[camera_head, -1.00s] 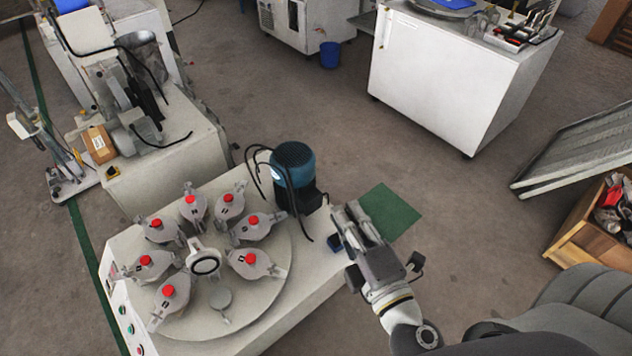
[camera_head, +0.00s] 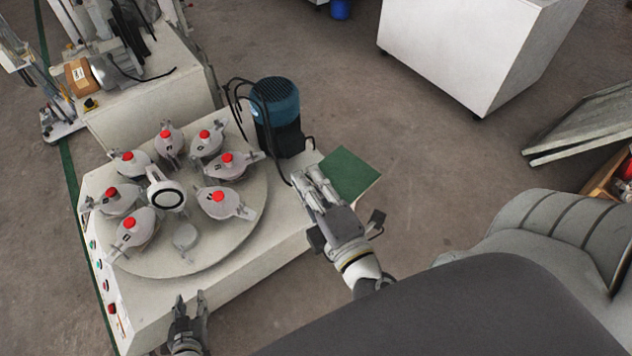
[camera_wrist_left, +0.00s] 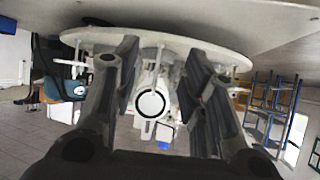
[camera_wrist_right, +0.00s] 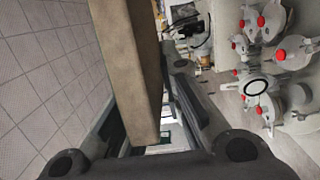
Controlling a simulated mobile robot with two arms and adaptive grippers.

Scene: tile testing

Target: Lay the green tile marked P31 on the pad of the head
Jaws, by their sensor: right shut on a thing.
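The green tile (camera_head: 347,172) is held by my right gripper (camera_head: 316,186), beyond the machine's right edge. Its mark cannot be read. In the right wrist view the tile's brown side (camera_wrist_right: 133,75) stands between the fingers. A round turntable (camera_head: 254,210) carries several grey heads with red knobs, such as this head (camera_head: 218,202). A plain grey round pad (camera_head: 185,236) without a red knob sits at its near side. My left gripper (camera_head: 188,300) is open and empty at the machine's near edge, short of the pad. In the left wrist view its fingers (camera_wrist_left: 158,95) are wide apart.
A blue motor (camera_head: 277,105) with black cables stands at the turntable's far right. A white ring-topped hub (camera_head: 166,197) rises at the turntable's middle. Push buttons (camera_head: 106,282) line the machine's left side. A white cabinet (camera_head: 460,50) stands beyond open floor.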

